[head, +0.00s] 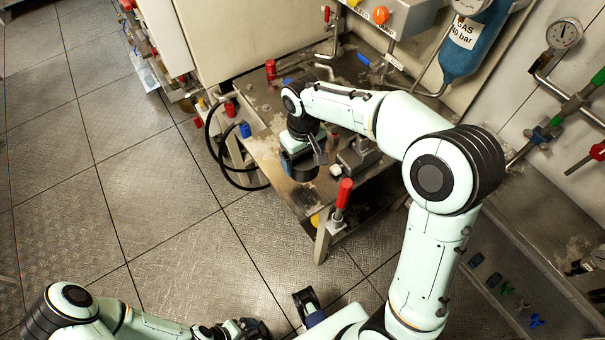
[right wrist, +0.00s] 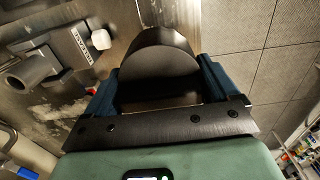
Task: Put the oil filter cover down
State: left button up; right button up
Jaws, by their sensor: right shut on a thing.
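The oil filter cover (right wrist: 160,72) is a dark round cap. In the right wrist view it sits between the two blue fingers of my right gripper (right wrist: 160,85), which is shut on it. In the head view my right gripper (head: 301,158) points down over the front part of the metal bench, and the dark cover (head: 303,174) shows below it, partly hidden. I cannot tell whether the cover touches the bench top. My left gripper (head: 243,329) is low at the bottom edge, away from the bench; its jaw opening is unclear.
The metal bench (head: 268,158) carries a red-handled clamp (head: 342,200) at its front corner and pipe fittings (head: 358,153) right of the cover. A black hose (head: 211,150) loops at its left. A blue gas cylinder (head: 462,55) hangs behind. The tiled floor (head: 130,180) at left is clear.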

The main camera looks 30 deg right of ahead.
notch_tip(320, 180, down, 8)
jog(key=shift+r+b, duration=0.1)
jog(key=shift+b, duration=0.25)
jog(key=shift+f, duration=0.3)
jog(key=o, duration=1)
jog(key=shift+o, duration=0.2)
jog(key=shift+r, duration=0.65)
notch_tip(320, 180, up, 11)
jog(key=shift+r+p, duration=0.1)
jog(key=shift+p, duration=0.65)
